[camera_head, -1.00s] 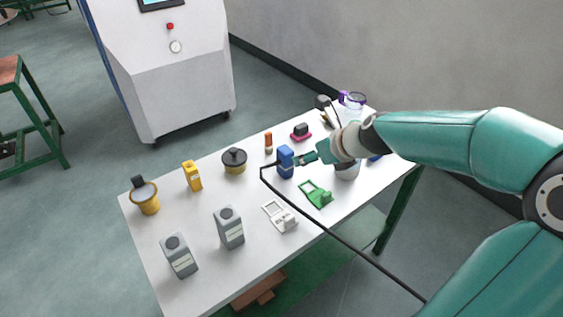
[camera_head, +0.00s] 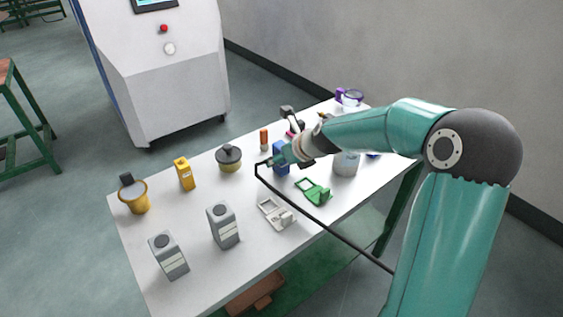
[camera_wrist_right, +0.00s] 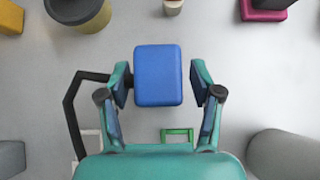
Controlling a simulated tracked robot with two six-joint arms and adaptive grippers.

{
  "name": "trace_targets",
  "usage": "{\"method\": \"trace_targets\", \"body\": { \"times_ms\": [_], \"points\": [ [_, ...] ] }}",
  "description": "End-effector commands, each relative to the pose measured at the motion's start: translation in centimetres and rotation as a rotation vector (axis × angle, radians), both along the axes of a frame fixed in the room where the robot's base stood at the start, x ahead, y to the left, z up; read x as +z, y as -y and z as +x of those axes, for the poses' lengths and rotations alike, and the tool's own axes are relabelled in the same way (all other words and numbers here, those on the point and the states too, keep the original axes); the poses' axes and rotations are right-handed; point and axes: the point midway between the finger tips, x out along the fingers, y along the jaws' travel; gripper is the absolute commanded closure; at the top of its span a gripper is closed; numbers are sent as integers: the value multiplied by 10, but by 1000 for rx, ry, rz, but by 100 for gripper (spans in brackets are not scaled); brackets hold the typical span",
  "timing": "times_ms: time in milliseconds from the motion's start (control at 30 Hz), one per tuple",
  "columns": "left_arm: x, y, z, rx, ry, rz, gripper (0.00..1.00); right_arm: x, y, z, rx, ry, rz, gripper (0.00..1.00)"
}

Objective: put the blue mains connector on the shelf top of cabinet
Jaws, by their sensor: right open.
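The blue mains connector (camera_head: 281,158) stands on the white table near its middle, partly hidden behind my right gripper (camera_head: 274,163) in the head view. In the right wrist view the connector (camera_wrist_right: 158,75) shows its blue top between the two fingers of my right gripper (camera_wrist_right: 159,88). The gripper is open, with a finger on each side. The left finger is close to the connector and a gap shows on the right. The tall white and grey cabinet (camera_head: 165,85) stands behind the table; its top is out of view. My left gripper is not in view.
A green bracket (camera_head: 313,191) and a white bracket (camera_head: 272,212) lie in front of the connector. A black-lidded yellow pot (camera_head: 229,158), a yellow block (camera_head: 184,174) and grey boxes (camera_head: 222,225) stand to the left. A grey cylinder (camera_head: 345,163) stands to the right.

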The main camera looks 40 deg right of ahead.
Motion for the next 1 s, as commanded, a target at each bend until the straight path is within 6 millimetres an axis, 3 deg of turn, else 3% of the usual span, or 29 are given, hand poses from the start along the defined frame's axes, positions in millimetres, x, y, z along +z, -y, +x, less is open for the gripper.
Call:
{"method": "trace_targets", "body": {
  "times_ms": [267,667,1000],
  "points": [
    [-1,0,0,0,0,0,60,-2,0,3,1,2,-1,35],
    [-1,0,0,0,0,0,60,-2,0,3,1,1,-1,100],
    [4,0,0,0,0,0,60,4,0,3,0,3,-2,100]
  ]
}}
